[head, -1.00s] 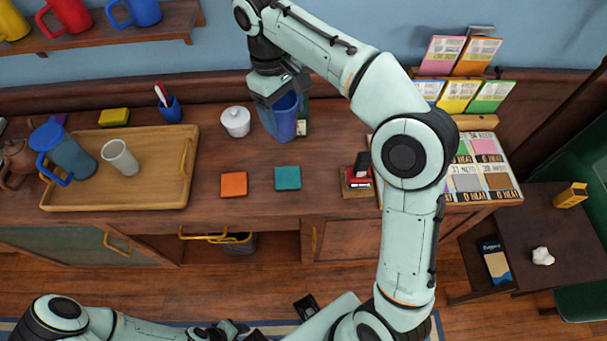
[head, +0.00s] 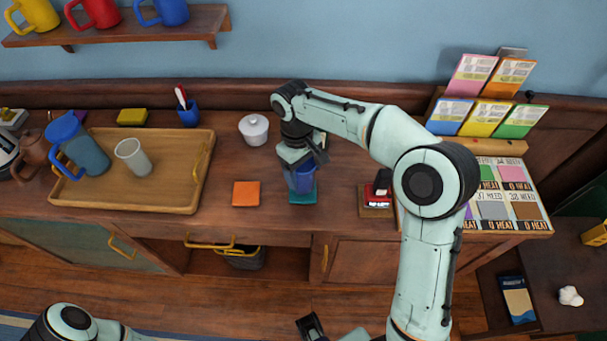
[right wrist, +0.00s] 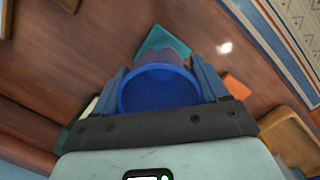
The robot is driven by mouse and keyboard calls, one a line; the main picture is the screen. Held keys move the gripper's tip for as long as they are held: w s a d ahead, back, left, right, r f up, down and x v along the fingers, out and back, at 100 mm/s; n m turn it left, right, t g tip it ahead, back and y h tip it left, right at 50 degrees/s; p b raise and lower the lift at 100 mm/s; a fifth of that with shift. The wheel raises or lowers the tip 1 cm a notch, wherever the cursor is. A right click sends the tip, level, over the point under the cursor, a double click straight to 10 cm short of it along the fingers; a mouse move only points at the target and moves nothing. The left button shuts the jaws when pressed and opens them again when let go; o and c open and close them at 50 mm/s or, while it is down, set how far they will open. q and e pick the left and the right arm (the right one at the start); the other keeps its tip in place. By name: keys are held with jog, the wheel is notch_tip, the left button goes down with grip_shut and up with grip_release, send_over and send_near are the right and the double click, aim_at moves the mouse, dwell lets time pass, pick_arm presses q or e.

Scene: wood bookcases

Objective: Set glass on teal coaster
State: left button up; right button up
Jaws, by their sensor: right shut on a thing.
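My right gripper (head: 303,161) is shut on the blue glass (head: 300,180), holding it roughly upright by its upper part. The teal coaster (head: 303,198) is on the counter, and in the head view the glass covers its far part. In the right wrist view, the round rim and dark inside of the glass (right wrist: 158,92) lie between the two fingers, and the coaster (right wrist: 165,40) shows past its far side. I cannot tell whether the glass base touches the coaster or hangs just above it.
An orange coaster (head: 246,194) lies to the left, and a red and black stamp-like item (head: 377,197) to the right. A white lidded pot (head: 254,130) stands behind. A wooden tray (head: 190,202) with a blue pitcher (head: 83,146) and a pale cup (head: 132,157) is further left.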

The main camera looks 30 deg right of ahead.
pick_arm(q)
jog(key=shift+f, duration=0.15)
pick_arm(e)
jog(key=shift+f, duration=0.95)
jog(key=shift+f, duration=0.2)
jog(key=o, duration=1.2)
jog(key=shift+r, duration=0.1)
pick_arm(q)
jog(key=r+p, duration=0.1)
jog(key=w+r+p, duration=0.1)
jog(key=r, duration=0.1)
pick_arm(e)
jog(key=r, duration=0.4)
jog(key=w+r, duration=0.1)
jog(key=r, duration=0.7)
jog(key=shift+w+a, duration=0.25)
jog(key=shift+w, duration=0.1)
